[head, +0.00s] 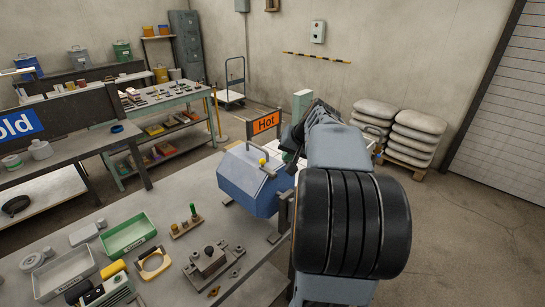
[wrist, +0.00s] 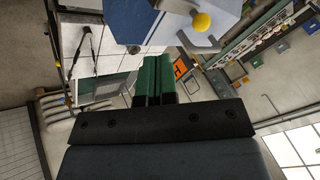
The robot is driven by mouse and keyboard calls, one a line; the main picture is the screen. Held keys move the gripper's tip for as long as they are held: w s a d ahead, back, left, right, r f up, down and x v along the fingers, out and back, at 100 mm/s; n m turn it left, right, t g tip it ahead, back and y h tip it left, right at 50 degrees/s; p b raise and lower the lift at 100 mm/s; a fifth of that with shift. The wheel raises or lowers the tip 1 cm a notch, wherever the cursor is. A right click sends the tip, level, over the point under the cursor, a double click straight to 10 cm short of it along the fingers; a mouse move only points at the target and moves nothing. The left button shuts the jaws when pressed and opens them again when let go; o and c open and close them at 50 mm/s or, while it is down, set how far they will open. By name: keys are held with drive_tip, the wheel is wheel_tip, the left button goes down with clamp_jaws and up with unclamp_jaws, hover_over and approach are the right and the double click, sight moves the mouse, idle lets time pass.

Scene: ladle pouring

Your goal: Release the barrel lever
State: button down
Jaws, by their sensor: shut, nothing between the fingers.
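The blue faceted barrel (head: 246,185) sits in a stand at the right end of the grey bench. Its lever ends in a yellow knob (head: 262,162) on the barrel's upper face. In the wrist view the blue barrel (wrist: 140,18) is at the top, and the yellow knob (wrist: 202,21) is to its right on a grey lever. My gripper (wrist: 154,62) shows there with its green fingers shut together and empty. The knob is up and right of the fingertips, with a visible gap. In the head view my arm hides most of the gripper.
An orange "Hot" sign (head: 265,123) stands behind the barrel. Green tray (head: 128,235), grey tray (head: 65,273), a dark metal fixture (head: 208,262) and small tools lie on the near bench. Stacked sacks (head: 415,135) stand on a pallet at right. Floor right of my arm is clear.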

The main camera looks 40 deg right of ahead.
sight(265, 166)
drive_tip(key=shift+w+a+f+p, duration=0.3)
drive_tip(key=shift+w+a+f, duration=0.2)
drive_tip(key=shift+w, duration=0.2)
drive_tip(key=shift+w+a+f+p, duration=0.3)
drive_tip(key=shift+w+a+f, duration=0.15)
drive_tip(key=shift+w, duration=0.25)
drive_tip(key=shift+w+a+f+p, duration=0.3)
drive_tip(key=shift+w+a+f, duration=0.2)
drive_tip(key=shift+w, duration=0.2)
